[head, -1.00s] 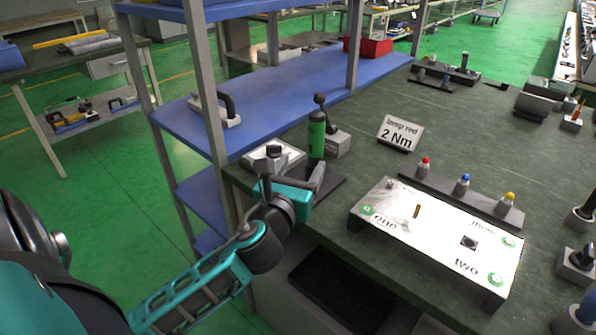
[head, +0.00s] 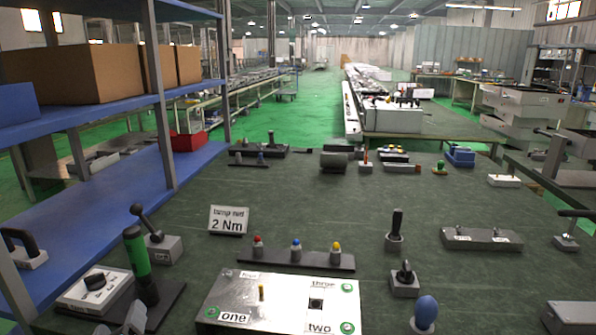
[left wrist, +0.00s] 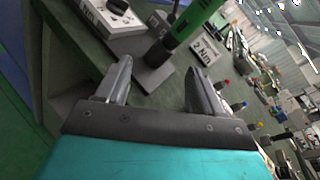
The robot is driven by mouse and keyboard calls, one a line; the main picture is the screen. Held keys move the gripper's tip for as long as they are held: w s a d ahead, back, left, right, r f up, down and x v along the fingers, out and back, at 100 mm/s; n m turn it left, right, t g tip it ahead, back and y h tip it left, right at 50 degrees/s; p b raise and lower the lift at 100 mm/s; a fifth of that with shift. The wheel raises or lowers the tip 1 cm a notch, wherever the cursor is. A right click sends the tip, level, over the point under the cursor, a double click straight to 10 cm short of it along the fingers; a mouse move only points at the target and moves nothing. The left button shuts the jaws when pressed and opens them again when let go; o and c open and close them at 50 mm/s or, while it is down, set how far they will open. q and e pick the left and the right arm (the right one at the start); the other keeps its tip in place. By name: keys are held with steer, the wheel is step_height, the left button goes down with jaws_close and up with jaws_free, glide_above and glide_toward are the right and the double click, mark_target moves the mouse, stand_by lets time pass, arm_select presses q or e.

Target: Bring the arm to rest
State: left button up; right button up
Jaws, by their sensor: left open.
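My left gripper shows in the left wrist view (left wrist: 158,88) with its two grey fingers spread apart and nothing between them. In the head view only a part of the left gripper (head: 130,318) shows at the bottom left edge, below the green-handled tool. The green-handled tool (head: 137,252) stands upright on a dark base plate beyond the fingers; it also shows in the left wrist view (left wrist: 190,30), apart from them. My right gripper is in neither view.
A white box with a knob (head: 95,288) stands beside the green tool. A white panel (head: 280,304) marked one, two and three lies at the front. Behind it are a rack with red, blue and yellow knobs (head: 290,257) and a 2 Nm sign (head: 228,220). Blue shelves (head: 120,190) stand at left.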

arm_select(q)
steer(key=s+d+f+n+g+h, duration=0.3)
steer(key=s+d+f+n+g, duration=0.25)
steer(key=s+n, duration=0.55)
steer(key=s+d+f+n+g+h, duration=0.3)
steer(key=s+d+f+n+g, duration=0.4)
steer(key=n, duration=0.6)
steer(key=w+d+f+t+h, duration=0.1)
steer(key=w+f+t+h, duration=0.1)
steer(key=w+f+t, duration=0.4)
steer(key=shift+d+f+m+t, duration=0.15)
steer(key=shift+f+m+t, duration=0.15)
steer(key=shift+f+t, duration=0.85)
steer(key=shift+w+r, duration=0.1)
